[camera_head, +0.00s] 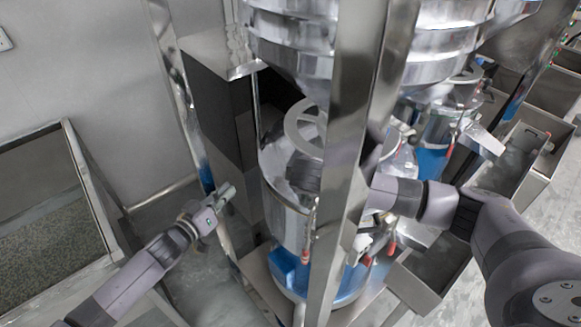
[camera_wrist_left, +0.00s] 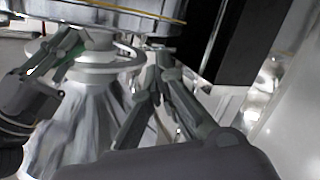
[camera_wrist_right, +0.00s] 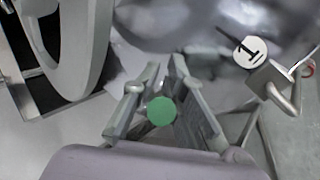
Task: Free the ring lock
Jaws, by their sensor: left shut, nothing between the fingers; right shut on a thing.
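The pale grey ring (camera_head: 290,124) sits around the narrow neck below the big metal hopper. It also shows in the left wrist view (camera_wrist_left: 97,68) and at the left of the right wrist view (camera_wrist_right: 75,82). A green round-ended piece (camera_wrist_right: 161,111) lies between the fingers of my right gripper (camera_wrist_right: 163,85), which is shut on it beside the ring. A steel post hides this gripper in the head view; it shows in the left wrist view (camera_wrist_left: 62,50). My left gripper (camera_head: 226,190) is shut and empty, left of the grinder and apart from the ring in the head view.
A steel post (camera_head: 350,150) stands in front of the neck. A padlock (camera_wrist_right: 280,85) and a tag marked 1 (camera_wrist_right: 250,51) hang at the right. A dark panel (camera_head: 215,110) is behind my left gripper. A bin of granules (camera_head: 45,230) stands at left.

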